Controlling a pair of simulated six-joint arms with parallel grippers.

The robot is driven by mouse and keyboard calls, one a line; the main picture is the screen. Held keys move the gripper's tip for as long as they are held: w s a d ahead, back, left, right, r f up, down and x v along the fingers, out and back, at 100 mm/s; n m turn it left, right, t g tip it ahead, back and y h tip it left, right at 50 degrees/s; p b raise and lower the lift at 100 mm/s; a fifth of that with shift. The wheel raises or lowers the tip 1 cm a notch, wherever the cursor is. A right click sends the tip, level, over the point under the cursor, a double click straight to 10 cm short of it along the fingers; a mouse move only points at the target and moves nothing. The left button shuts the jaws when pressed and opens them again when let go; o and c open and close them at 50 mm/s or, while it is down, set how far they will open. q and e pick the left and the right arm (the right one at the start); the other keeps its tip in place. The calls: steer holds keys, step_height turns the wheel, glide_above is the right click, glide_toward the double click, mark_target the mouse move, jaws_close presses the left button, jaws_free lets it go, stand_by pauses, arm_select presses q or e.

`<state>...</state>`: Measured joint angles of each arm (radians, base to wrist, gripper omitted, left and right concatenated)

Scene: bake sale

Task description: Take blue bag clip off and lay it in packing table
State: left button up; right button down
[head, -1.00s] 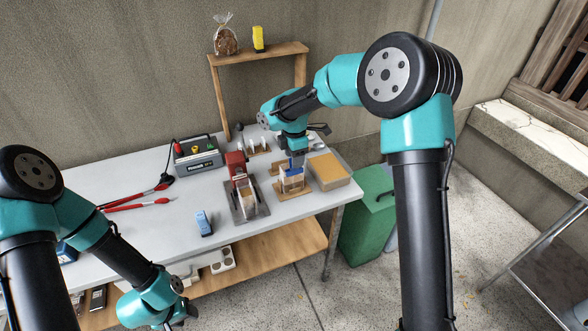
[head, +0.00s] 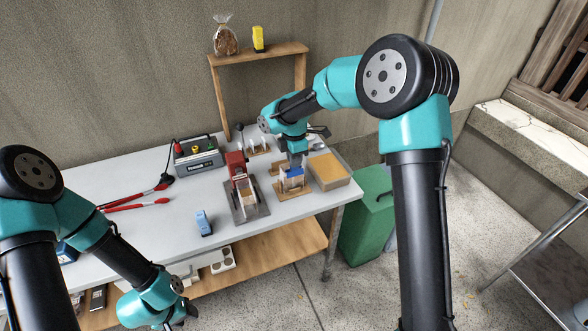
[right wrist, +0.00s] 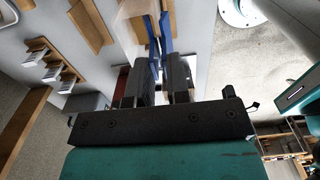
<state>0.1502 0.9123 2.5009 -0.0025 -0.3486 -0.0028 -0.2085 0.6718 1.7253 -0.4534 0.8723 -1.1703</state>
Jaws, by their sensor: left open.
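The blue bag clip (head: 292,172) sits across the top of a small bag in a wooden stand (head: 281,195) at the right end of the packing table (head: 130,205). My right gripper (head: 296,161) points down at the clip from above. In the right wrist view the blue clip (right wrist: 154,58) lies between the two dark fingers (right wrist: 164,75). I cannot tell whether both fingers press on it. My left gripper (head: 178,317) is open and empty, low in front of the table.
A red device on a grey base (head: 252,213) stands left of the wooden stand. A green bin (head: 365,220) stands beside the table.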

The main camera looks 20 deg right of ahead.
mark_target(294, 170)
steer(key=shift+r, duration=0.15)
stand_by(0.4)
steer(key=shift+r, duration=2.85)
steer(key=c, duration=1.7)
jaws_free()
steer(key=o, duration=0.5)
